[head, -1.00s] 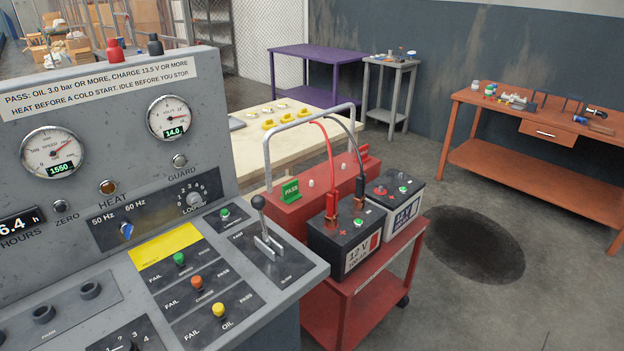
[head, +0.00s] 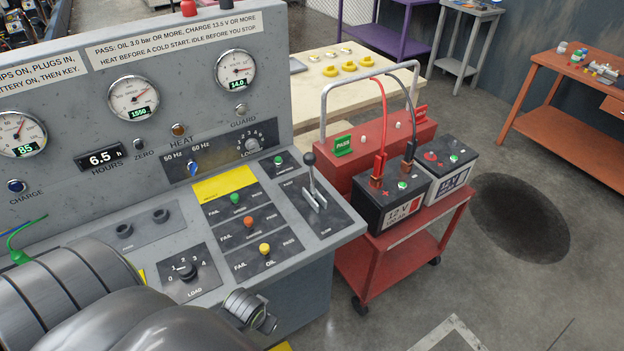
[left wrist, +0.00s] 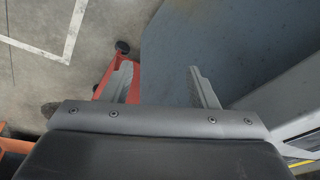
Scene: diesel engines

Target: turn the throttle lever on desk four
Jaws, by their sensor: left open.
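The throttle lever (head: 310,165) stands on the right end of the grey desk's sloped panel in the head view. It has a black ball knob and a metal stem rising from a slotted plate, and leans slightly back. I cannot read a desk number. The lever does not show in that view. My right gripper is not in view.
The desk (head: 130,65) carries gauges, a load knob (head: 187,271) and green, red and yellow buttons left of the lever. A red cart (head: 415,235) with two batteries (head: 393,205) stands close on the right. Floor is clear in front of the cart.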

